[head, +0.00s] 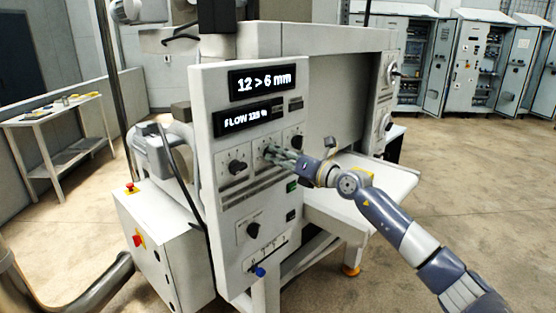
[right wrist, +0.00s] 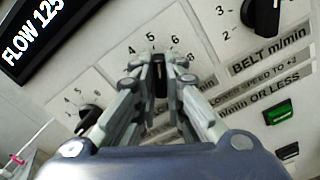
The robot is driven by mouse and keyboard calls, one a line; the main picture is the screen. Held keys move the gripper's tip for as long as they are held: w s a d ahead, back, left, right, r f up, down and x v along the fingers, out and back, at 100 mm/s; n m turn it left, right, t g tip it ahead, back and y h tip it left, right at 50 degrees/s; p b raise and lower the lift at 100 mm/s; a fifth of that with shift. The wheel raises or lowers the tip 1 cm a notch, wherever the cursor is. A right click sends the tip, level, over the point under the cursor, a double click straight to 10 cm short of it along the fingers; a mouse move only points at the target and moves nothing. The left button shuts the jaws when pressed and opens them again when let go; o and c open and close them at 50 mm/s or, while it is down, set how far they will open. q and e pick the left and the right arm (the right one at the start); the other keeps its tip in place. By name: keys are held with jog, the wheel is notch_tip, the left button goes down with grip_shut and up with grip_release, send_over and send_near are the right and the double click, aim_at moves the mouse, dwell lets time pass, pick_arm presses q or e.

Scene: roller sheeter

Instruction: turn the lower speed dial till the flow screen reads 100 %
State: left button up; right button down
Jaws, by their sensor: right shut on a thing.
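My right gripper (head: 268,152) is at the middle dial of the upper row on the panel. In the right wrist view its fingers (right wrist: 160,80) are shut on that black dial (right wrist: 160,72), one on each side. The dial's pointer stands roughly upright, near the 5 and 6 of its scale. Its own name label is hidden by the fingers. The flow screen (head: 249,119) is blurred in the head view; in the right wrist view the flow screen (right wrist: 40,35) reads FLOW 125, cut off at the edge. My left gripper is not in view.
A dial (head: 236,167) sits left of the held one, and the belt dial (right wrist: 265,15) sits to its right. Another dial (head: 253,229) is lower on the panel. The upper screen (head: 263,82) reads 12 > 6 mm. A green button (right wrist: 281,116) is below right.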

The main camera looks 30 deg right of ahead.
jog(key=shift+n+b, duration=0.4)
jog(key=shift+n, duration=0.6)
jog(key=c, duration=1.7)
grip_release()
jog(key=shift+o, duration=0.2)
jog(key=shift+s+d, duration=0.1)
jog(key=v, duration=1.1)
jog(key=shift+s, duration=0.4)
